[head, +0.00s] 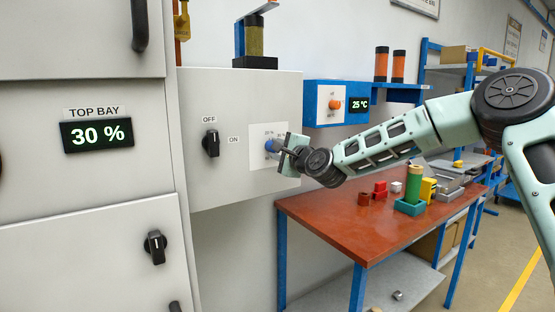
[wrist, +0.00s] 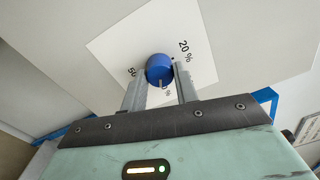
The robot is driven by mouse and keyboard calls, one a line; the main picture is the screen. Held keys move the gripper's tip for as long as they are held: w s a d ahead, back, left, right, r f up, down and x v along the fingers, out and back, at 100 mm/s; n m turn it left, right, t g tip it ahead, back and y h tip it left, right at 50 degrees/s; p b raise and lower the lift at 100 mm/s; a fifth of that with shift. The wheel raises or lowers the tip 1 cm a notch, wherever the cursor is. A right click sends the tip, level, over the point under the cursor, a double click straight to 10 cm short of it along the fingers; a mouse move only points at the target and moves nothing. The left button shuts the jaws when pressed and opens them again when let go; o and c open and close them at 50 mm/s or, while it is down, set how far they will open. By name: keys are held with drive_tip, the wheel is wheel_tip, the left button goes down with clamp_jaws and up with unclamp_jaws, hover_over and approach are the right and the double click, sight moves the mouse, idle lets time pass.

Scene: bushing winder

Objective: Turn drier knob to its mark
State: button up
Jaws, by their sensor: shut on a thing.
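The drier knob is a round blue knob (head: 272,146) on a white dial plate (head: 257,158) on the front of a grey cabinet. It also shows in the wrist view (wrist: 160,68), with a pale pointer line on its face. The dial plate in the wrist view (wrist: 122,45) shows a "20 %" label and a partly hidden label starting with "50". Another label just below the knob is too small to read. My gripper (head: 281,149) is at the knob, with its two fingers (wrist: 161,82) shut on the knob's sides. Which mark the pointer meets is unclear.
An OFF/ON black switch (head: 211,143) is left of the dial. A blue box (head: 323,104) with an orange knob and a 25 °C display is to the right. A red-topped table (head: 345,228) with small parts stands below my arm.

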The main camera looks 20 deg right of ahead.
drive_tip(key=shift+f+n+y+b, duration=0.1)
drive_tip(key=shift+n+y+b, duration=0.3)
drive_tip(key=shift+n+b, duration=9.05)
drive_tip(key=n+p, duration=0.4)
drive_tip(key=n, duration=0.1)
drive_tip(key=shift+p, duration=0.4)
drive_tip(key=o, duration=1)
drive_tip(key=shift+c, duration=0.2)
drive_tip(key=shift+s+d, duration=0.1)
drive_tip(key=v, duration=1.7)
drive_tip(key=shift+r, duration=0.4)
drive_tip(key=shift+s, duration=0.1)
